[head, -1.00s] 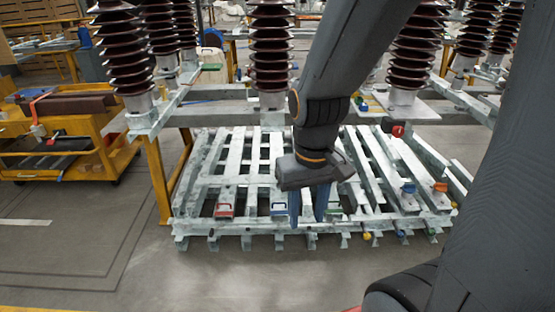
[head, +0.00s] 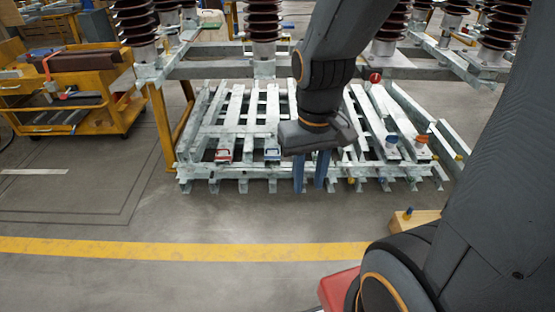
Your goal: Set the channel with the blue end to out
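The channel with the blue end (head: 272,154) lies among pale metal channels on the low frame, its blue end at the front edge. My gripper (head: 309,184) points down just right of that blue end in the picture. Its two blue fingers are apart with a gap between them, and I see nothing held. Whether the fingers touch the frame or hang in front of it, I cannot tell. A red-ended channel (head: 223,155) lies to the left of the blue one. My gripper and wrist hide the part of the frame behind them.
Ribbed brown insulators (head: 264,20) rise behind. A yellow cart (head: 122,115) is at left. Open floor with a yellow line (head: 180,249) lies in front.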

